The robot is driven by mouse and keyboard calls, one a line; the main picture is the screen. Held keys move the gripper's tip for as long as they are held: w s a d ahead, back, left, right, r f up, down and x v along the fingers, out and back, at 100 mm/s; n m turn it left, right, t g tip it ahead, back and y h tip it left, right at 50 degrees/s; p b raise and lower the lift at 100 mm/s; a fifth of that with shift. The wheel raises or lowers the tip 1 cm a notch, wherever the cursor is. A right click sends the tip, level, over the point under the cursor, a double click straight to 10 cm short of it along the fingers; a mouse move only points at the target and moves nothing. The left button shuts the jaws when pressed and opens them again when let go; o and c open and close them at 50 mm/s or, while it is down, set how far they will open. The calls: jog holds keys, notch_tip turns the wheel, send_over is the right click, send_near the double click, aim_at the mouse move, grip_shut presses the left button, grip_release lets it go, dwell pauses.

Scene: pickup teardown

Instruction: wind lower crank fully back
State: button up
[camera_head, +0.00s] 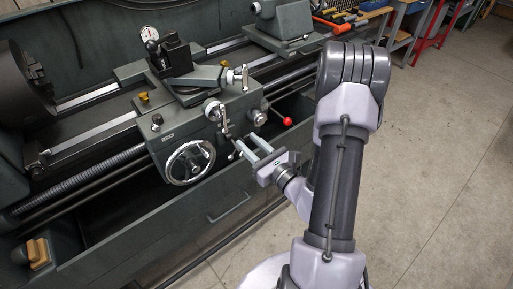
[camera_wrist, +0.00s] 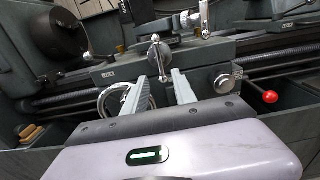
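The lathe carriage (camera_head: 200,125) carries two silver cranks on its right front. The lower crank (camera_head: 217,116) is a bar with rounded ends on the apron's front, above the large handwheel (camera_head: 190,162). The upper crank (camera_head: 240,76) sits on the slide above it. My gripper (camera_head: 248,146) is in front of the apron, below and right of the lower crank. In the wrist view its two fingers (camera_wrist: 158,88) are apart with nothing between their tips. The lower crank (camera_wrist: 156,56) appears upright beyond the gap, its hub behind it. I cannot tell any contact.
A red-knobbed lever (camera_head: 286,121) sticks out right of the carriage, and it shows right of my fingers in the wrist view (camera_wrist: 269,97). The chuck (camera_head: 22,85) is at the left. The chip tray (camera_head: 110,255) runs below. Open floor (camera_head: 450,150) lies to the right.

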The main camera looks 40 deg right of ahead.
jog(key=s+p, duration=0.3)
jog(key=shift+s, duration=0.3)
